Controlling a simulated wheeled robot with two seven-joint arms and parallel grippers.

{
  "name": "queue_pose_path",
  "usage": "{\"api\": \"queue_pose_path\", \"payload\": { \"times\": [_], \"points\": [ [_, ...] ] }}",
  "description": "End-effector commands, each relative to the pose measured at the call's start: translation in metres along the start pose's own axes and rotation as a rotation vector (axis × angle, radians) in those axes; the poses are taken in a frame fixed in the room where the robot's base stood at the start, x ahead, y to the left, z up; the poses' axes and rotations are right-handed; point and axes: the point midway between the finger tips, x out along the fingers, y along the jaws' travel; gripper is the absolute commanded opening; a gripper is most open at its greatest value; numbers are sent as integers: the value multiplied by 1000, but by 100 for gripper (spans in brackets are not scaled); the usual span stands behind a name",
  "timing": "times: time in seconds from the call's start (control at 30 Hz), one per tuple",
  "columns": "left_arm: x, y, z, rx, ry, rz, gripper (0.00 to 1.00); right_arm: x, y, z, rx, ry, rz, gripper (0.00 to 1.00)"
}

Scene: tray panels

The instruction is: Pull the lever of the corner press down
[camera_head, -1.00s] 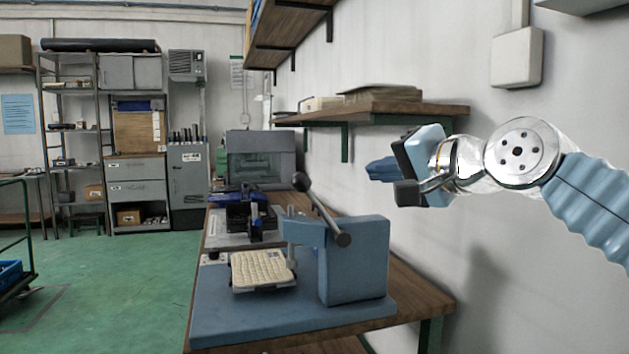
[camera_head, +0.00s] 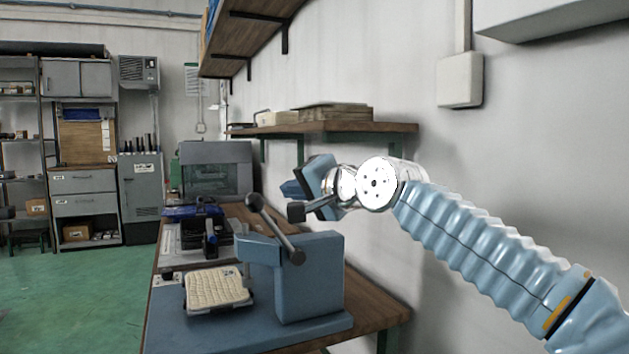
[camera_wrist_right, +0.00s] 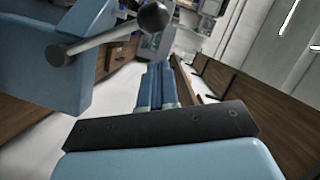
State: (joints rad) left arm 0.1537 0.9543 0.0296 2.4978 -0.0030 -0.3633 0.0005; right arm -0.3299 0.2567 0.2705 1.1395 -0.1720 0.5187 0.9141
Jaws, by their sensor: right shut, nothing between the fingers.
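The corner press (camera_head: 312,290) is a blue block on a blue base plate at the front of the bench. Its grey lever (camera_head: 275,228) slopes up and left from the pivot to a dark round knob (camera_head: 254,201). My right gripper (camera_head: 290,190) is shut and empty, above the press and right of the knob, apart from it. In the right wrist view the closed blue fingers (camera_wrist_right: 156,86) point away, with the lever (camera_wrist_right: 105,38) and knob (camera_wrist_right: 152,16) to their upper left. My left gripper is out of view.
A beige keyed panel (camera_head: 217,288) lies in a holder on the press base. A dark-and-blue device (camera_head: 203,226) and a grey box machine (camera_head: 215,170) stand behind on the bench. A wall shelf (camera_head: 350,128) hangs just above my right gripper. Green floor is free at left.

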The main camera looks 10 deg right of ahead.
Motion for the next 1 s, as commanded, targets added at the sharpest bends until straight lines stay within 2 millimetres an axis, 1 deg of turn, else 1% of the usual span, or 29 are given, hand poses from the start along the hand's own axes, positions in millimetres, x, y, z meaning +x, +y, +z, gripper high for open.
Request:
{"api": "queue_pose_path", "payload": {
  "times": [0.03, 0.1, 0.23, 0.4, 0.77, 1.0],
  "points": [
    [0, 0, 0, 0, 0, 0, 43, 6, 0, 8, -3, -3, 1, 0],
    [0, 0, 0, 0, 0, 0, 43, 13, 0, 16, -3, -3, 0, 0],
    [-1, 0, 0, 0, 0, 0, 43, 22, 0, 24, -1, -1, 0, 0],
    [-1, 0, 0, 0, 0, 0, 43, 26, 0, 28, -1, 0, 1, 0],
    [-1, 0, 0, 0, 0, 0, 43, 26, 0, 28, -5, 0, 2, 0],
    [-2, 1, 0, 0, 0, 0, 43, 28, 0, 36, -65, -1, 20, 0]
  ]
}}
